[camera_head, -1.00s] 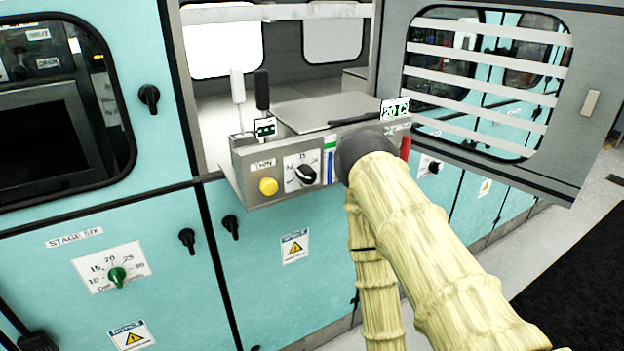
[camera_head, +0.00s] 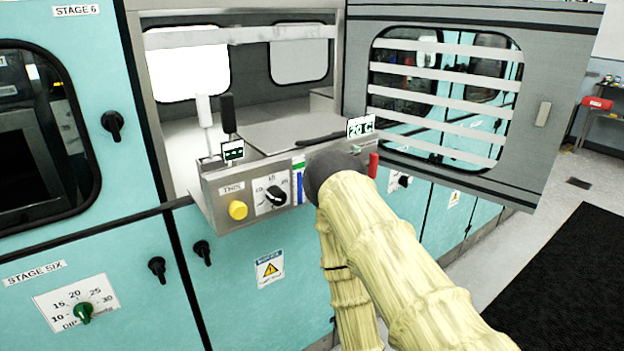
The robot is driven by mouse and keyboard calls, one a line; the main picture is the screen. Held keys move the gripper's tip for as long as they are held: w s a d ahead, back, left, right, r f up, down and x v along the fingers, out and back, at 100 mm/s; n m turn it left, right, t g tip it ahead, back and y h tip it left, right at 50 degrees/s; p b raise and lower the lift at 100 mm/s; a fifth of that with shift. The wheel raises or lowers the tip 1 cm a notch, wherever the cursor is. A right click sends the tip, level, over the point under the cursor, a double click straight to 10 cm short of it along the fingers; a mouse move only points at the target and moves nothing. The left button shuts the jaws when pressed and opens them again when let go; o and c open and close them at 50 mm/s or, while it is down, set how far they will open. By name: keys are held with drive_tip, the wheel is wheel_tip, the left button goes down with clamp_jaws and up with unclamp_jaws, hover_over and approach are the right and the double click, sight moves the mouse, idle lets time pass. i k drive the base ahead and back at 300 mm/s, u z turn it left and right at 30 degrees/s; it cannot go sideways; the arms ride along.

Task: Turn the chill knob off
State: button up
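A grey control box (camera_head: 222,208) juts out below the open chamber. On its front are a yellow button (camera_head: 238,210) and a black knob (camera_head: 276,195) on a white dial plate. I cannot read a chill label on any knob. A "20 C" display (camera_head: 360,127) stands on the box's right end, and a red handle (camera_head: 373,165) is at that end. My arm's dark rounded end covers the box front between the blue strip and the red handle, so any knob there is hidden. My gripper's fingers are hidden behind it, and contact cannot be told.
An open slatted window door (camera_head: 545,70) spreads to the right above the box. A green dial knob (camera_head: 83,313) and black latches (camera_head: 113,125) are on the teal cabinets. A dark mat (camera_head: 570,270) lies on the clear floor at right.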

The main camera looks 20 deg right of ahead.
sight(275, 194)
drive_tip(key=z, duration=1.2)
drive_tip(key=k, duration=1.1)
drive_tip(key=u, duration=1.05)
